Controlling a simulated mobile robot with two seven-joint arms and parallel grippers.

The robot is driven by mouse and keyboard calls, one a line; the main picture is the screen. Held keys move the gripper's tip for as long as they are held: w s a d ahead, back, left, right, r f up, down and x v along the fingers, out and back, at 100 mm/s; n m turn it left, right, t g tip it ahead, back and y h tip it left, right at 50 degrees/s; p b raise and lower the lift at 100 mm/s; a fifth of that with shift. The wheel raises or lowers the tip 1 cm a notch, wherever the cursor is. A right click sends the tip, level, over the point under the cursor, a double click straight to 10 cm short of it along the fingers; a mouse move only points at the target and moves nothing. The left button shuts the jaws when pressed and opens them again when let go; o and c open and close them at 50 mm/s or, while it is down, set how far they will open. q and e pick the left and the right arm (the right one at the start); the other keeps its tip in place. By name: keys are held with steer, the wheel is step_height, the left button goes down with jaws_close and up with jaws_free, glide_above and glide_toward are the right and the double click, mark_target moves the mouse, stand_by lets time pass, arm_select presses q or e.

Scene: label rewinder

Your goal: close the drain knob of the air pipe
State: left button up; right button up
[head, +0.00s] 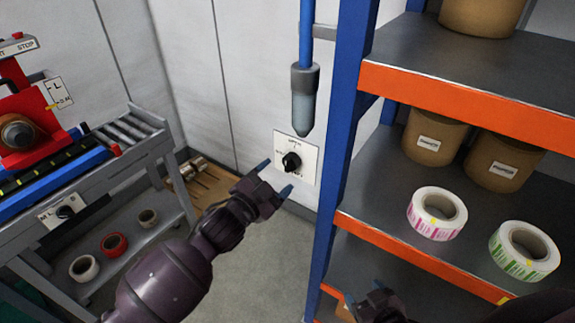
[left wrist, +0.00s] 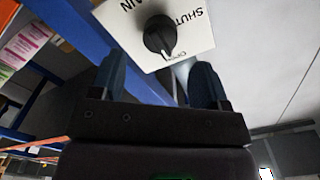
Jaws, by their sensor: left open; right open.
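The drain knob (head: 291,162) is a black knob on a white plate (head: 311,158) on the wall, below the grey bowl (head: 304,98) of the blue air pipe (head: 306,30). In the left wrist view the knob (left wrist: 159,34) shows a white pointer line, turned toward a small partly hidden label, away from the word SHUT on the plate (left wrist: 198,32). My left gripper (head: 277,179) is open, its blue fingertips just short of the knob, apart from it. In the left wrist view the knob lies between and beyond the fingertips (left wrist: 156,76). My right gripper (head: 363,293) is open and empty, low by the rack.
A blue and orange rack (head: 450,95) with label rolls (head: 437,213) and brown tubs stands close right of the knob. A grey cart (head: 125,150) carrying a red and blue machine stands left.

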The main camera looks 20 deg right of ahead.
mark_target(286, 167)
arm_select(q)
steer(key=shift+x, duration=2.65)
steer(key=c, duration=0.9)
